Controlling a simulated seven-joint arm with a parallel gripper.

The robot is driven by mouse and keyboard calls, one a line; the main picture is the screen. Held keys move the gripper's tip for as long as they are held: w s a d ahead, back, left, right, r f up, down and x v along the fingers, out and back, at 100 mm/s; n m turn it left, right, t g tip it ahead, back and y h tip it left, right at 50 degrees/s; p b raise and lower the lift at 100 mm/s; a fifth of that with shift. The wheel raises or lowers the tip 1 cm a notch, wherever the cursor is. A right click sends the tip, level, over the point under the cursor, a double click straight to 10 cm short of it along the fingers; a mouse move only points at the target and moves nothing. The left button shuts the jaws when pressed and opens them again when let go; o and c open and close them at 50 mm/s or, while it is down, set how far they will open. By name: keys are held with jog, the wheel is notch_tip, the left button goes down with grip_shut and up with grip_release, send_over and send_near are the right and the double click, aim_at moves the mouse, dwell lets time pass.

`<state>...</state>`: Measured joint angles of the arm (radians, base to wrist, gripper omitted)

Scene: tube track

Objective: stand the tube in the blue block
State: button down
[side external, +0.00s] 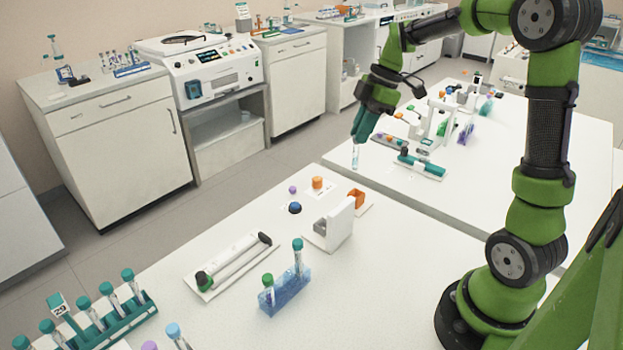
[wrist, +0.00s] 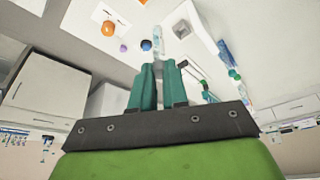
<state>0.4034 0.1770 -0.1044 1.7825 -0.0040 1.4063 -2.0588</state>
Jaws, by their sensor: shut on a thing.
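My gripper (side external: 358,138) is shut on a clear tube (side external: 355,158), which hangs roughly upright in the air with its lower end free. In the wrist view the tube (wrist: 157,47) extends beyond the fingertips (wrist: 160,66); its top is hidden between the fingers. The blue block (side external: 285,294) stands on the near table in the side view, well in front of my gripper. It holds a green-capped tube (side external: 267,281) and a teal-capped tube (side external: 298,258), both upright.
A white stand (side external: 338,226) with an orange part is on the near table. Near it are an orange cap (side external: 317,182), a purple cap (side external: 292,189) and a blue-black knob (side external: 295,208). A roller tray (side external: 232,266) and a teal rack (side external: 110,322) are left of the block.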

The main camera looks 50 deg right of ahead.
jog(key=s+a, duration=0.2)
jog(key=a, duration=1.2)
jog(key=s+a, duration=0.3)
jog(key=a, duration=1.1)
notch_tip(320, 180, down, 6)
jog(key=shift+w+a+f, duration=0.2)
jog(key=shift+a+f, duration=0.05)
dwell(0.4)
jog(key=shift+f, duration=0.2)
dwell(0.3)
jog(key=shift+f, duration=0.4)
jog(key=shift+f, duration=0.45)
dwell(1.0)
jog(key=shift+f, duration=0.5)
jog(key=shift+f, duration=0.25)
jog(key=shift+f, duration=0.4)
